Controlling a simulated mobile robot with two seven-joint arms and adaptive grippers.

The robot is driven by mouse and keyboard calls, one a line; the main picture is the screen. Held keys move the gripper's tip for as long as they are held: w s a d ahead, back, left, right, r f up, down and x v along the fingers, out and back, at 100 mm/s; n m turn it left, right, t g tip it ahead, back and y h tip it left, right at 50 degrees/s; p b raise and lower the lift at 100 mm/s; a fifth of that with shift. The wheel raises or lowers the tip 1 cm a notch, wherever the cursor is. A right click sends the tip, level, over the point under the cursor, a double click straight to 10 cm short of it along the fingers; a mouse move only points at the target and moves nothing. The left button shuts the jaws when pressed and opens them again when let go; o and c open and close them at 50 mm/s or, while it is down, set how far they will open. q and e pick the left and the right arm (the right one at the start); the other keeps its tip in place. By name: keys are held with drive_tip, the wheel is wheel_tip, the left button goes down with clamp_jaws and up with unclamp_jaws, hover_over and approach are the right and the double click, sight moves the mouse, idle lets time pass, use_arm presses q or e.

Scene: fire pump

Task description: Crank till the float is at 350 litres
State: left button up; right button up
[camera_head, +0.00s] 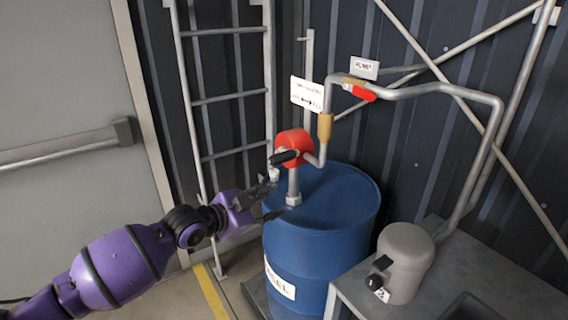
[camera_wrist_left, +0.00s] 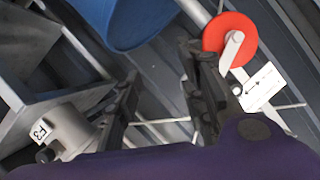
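The red round pump (camera_head: 293,146) sits on a pipe above the blue drum (camera_head: 325,205). Its crank has a black grip (camera_head: 284,157) pointing left and toward me. My left gripper (camera_head: 272,198) is open and empty, below and left of the crank grip, in front of the drum. In the left wrist view my open fingers (camera_wrist_left: 160,82) have nothing between them. The pump (camera_wrist_left: 229,36) is there at upper right, with its pale crank arm (camera_wrist_left: 231,52) partly behind a finger. I cannot make out a float or a litre scale. My right gripper is out of view.
A white sign with a double arrow (camera_head: 307,95) hangs above the pump. A pipe with a red-handled valve (camera_head: 359,93) runs right. A grey canister (camera_head: 405,262) stands on a grey bench (camera_head: 460,280). A ladder (camera_head: 225,98) stands behind; a grey door (camera_head: 60,100) is left.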

use_arm(q)
drive_tip(key=m, duration=0.2)
approach(284, 157)
drive_tip(key=w+f, duration=0.1)
drive_tip(key=w+d+f, duration=0.1)
drive_tip(key=shift+w+d+f+t, duration=0.15)
drive_tip(key=shift+w+f+t, duration=0.1)
drive_tip(key=shift+w+t, duration=0.05)
drive_tip(key=shift+w+d+r, duration=0.1)
drive_tip(key=shift+w+d, duration=0.05)
drive_tip(key=shift+w, duration=0.15)
drive_tip(key=x, duration=0.7)
drive_tip(key=shift+d+b, duration=0.15)
drive_tip(key=shift+b, duration=0.2)
drive_tip(key=shift+r, duration=0.1)
drive_tip(key=shift+c, duration=0.3)
clamp_jaws()
